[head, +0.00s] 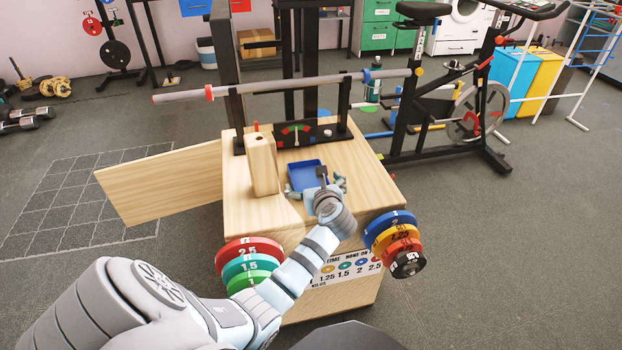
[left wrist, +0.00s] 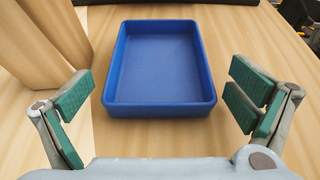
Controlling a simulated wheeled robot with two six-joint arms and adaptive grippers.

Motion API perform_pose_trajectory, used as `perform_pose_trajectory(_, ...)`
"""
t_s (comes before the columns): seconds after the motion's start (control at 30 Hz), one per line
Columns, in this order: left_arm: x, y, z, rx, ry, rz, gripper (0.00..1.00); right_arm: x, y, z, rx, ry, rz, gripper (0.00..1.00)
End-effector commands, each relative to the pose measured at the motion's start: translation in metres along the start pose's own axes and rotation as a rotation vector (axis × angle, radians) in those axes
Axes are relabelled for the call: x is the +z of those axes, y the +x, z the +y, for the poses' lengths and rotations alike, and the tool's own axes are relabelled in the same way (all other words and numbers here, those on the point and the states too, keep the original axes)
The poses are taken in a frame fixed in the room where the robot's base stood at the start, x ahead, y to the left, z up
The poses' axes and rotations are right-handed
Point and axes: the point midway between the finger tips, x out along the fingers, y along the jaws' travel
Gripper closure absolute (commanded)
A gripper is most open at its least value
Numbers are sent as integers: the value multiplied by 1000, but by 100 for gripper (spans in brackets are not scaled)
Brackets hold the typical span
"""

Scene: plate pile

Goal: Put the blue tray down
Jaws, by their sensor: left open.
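The blue tray (head: 306,174) lies flat on the wooden box top, between the wooden block and the right side. It is empty. In the left wrist view the blue tray (left wrist: 160,107) sits just ahead of my left gripper, centred between its fingers. My left gripper (head: 316,188) is over the box top at the tray's near side. It also shows in the left wrist view (left wrist: 160,112), with its green-padded fingers wide apart, one on each side of the tray and touching neither side. My right gripper is not in view.
An upright wooden block (head: 263,164) stands close to the tray's left.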

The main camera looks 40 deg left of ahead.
Motion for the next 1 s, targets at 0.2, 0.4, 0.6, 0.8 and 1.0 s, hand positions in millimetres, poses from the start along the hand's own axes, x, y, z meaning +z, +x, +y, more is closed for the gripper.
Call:
perform_pose_trajectory(0.2, 10, -46, -1, -2, 1, 5, 0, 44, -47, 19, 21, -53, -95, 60)
perform_pose_trajectory(0.4, 9, -91, 0, -1, 0, 3, 0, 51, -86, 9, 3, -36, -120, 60)
perform_pose_trajectory(0.6, 3, -108, 0, 1, -1, 0, 0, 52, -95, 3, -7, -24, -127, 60)
perform_pose_trajectory(0.8, 1, -107, 0, 0, -2, 0, 0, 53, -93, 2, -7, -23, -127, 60)
perform_pose_trajectory(1.0, -3, -114, -16, -158, -379, 65, 0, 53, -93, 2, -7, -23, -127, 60)
